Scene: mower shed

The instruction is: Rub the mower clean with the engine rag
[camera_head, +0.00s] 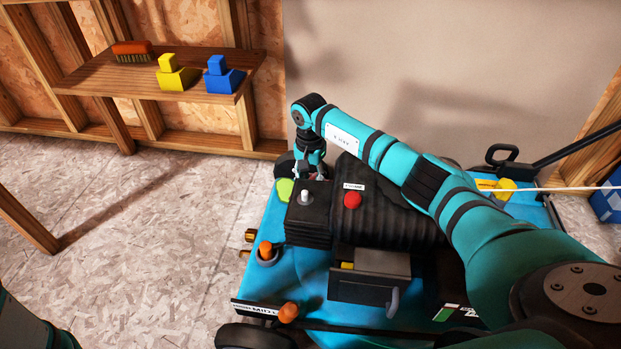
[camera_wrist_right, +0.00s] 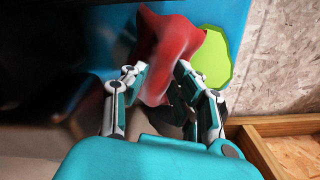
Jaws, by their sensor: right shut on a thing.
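The mower (camera_head: 305,262) has a blue deck and a black engine with a red knob. My right arm reaches over the engine, and my right gripper (camera_head: 312,172) is at the far left part of the deck. In the right wrist view this gripper (camera_wrist_right: 160,82) is shut on the red engine rag (camera_wrist_right: 170,45), held against or just above the blue deck (camera_wrist_right: 110,20). A green patch (camera_head: 284,190) lies on the deck just beside the rag; it also shows in the wrist view (camera_wrist_right: 214,58). A yellow patch (camera_head: 488,184) shows at the deck's far right. My left gripper is out of view.
A wooden wall shelf (camera_head: 120,80) holds a brush (camera_head: 132,54), a yellow block piece (camera_head: 176,77) and a blue one (camera_head: 222,80). Orange knobs (camera_head: 288,312) stand up from the deck's near left. The floor (camera_head: 150,240) left of the mower is clear.

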